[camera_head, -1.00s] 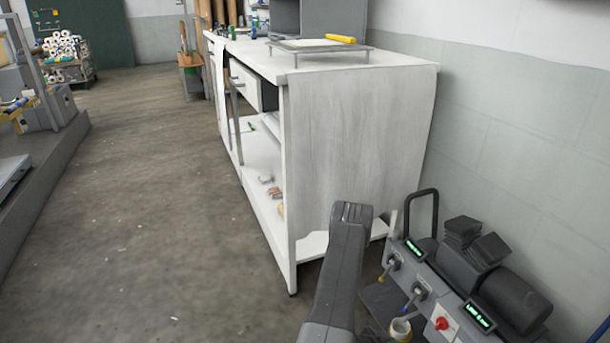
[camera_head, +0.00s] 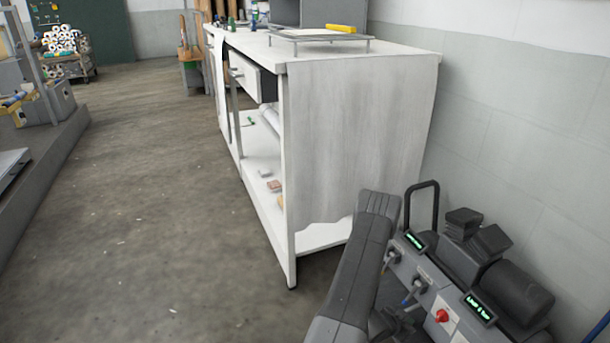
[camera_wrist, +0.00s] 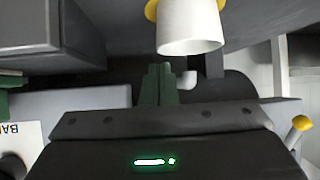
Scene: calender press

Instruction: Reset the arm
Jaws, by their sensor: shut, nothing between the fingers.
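My arm's dark grey link (camera_head: 355,265) rises from the bottom of the head view and leans right. Its upper end stands in front of the lower right corner of the white workbench (camera_head: 350,150). My gripper does not show in the head view. In the wrist view my gripper (camera_wrist: 159,70) shows as two dark green fingers side by side, shut with nothing between them. A white cylindrical thing with a yellow part (camera_wrist: 190,30) shows just above and right of the fingertips; I cannot tell its distance.
The workbench has an open drawer (camera_head: 243,75) and open shelves with small items. On its top stands a metal rack with a yellow object (camera_head: 341,29). A grey wall (camera_head: 530,110) bounds the right. Clear floor (camera_head: 140,190) lies left, up to a low platform (camera_head: 55,150).

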